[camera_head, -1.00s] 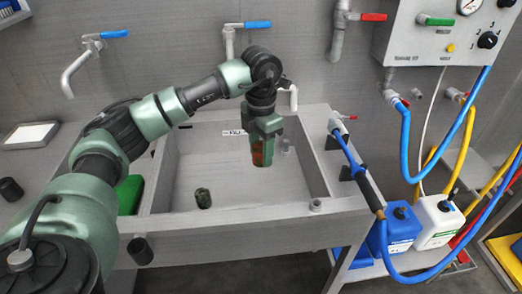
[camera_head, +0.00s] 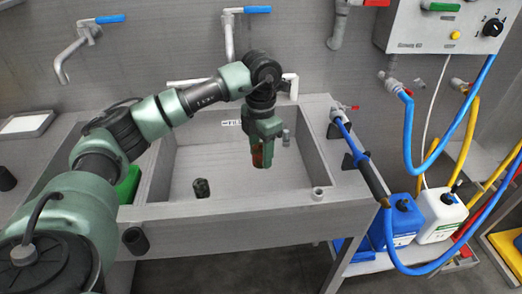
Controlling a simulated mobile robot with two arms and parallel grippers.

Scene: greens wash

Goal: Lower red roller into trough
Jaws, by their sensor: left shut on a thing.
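My left gripper (camera_head: 262,158) points down over the grey trough (camera_head: 318,150), right of its middle. It is shut on the red roller (camera_head: 257,157), of which a small reddish-brown part shows between the green fingers. The rest of the roller is hidden by the fingers. The roller is inside the trough's outline in the picture; I cannot tell whether it touches the floor of the trough. My right gripper is not in view.
A small grey cylinder (camera_head: 285,138) is near the back right. A blue-handled tap (camera_head: 245,12) hangs behind.

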